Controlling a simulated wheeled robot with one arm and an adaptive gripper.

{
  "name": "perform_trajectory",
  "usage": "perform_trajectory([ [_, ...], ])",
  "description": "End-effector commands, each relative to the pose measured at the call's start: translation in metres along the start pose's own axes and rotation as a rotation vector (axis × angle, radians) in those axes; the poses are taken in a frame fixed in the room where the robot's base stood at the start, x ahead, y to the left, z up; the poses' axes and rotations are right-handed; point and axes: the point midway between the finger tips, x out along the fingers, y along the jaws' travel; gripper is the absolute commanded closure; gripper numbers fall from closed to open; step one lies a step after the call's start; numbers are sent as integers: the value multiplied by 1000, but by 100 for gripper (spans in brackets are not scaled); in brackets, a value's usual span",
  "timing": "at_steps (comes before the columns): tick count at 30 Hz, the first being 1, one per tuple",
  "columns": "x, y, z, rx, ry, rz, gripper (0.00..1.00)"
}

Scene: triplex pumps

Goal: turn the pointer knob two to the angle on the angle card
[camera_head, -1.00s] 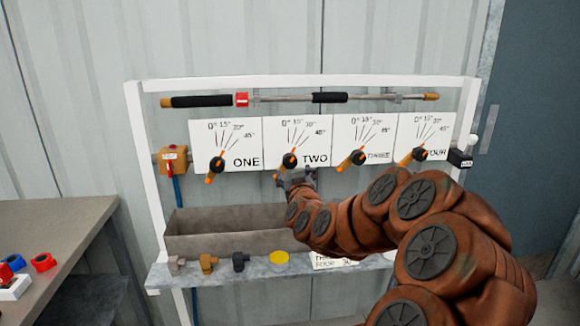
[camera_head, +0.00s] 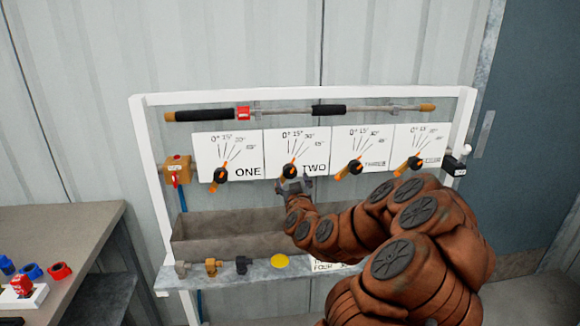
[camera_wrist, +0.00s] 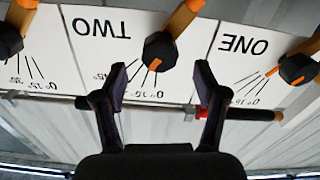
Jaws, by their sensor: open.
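Pointer knob two (camera_head: 289,171) is a black knob with an orange pointer on the white plate marked TWO (camera_head: 312,150). Its orange tip leans up and slightly right, and its longer orange tail points down-left. In the wrist view, which is upside down, knob two (camera_wrist: 158,50) lies just beyond my gripper (camera_wrist: 160,78). The fingers are open and empty, one to each side of the knob's line, and appear short of it. In the head view my gripper (camera_head: 294,185) is just below the knob. A white lettered card (camera_head: 326,267) on the shelf is mostly hidden by my arm; its angle is unreadable.
Knob one (camera_head: 221,175) is to the left, knob three (camera_head: 355,167) and knob four (camera_head: 414,164) to the right. A lance (camera_head: 300,111) runs above the plates. A trough (camera_head: 225,235) and a shelf with fittings (camera_head: 230,277) lie below.

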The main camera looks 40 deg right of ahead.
Motion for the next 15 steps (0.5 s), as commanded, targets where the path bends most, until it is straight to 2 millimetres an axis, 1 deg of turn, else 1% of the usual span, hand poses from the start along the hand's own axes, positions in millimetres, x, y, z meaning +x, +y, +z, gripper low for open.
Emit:
perform_trajectory([
  [2,3,1,-3,3,-4,1,28],
  [6,18,0,-4,4,-1,0,28],
  [15,44,-1,-1,3,-1,-1,28],
])
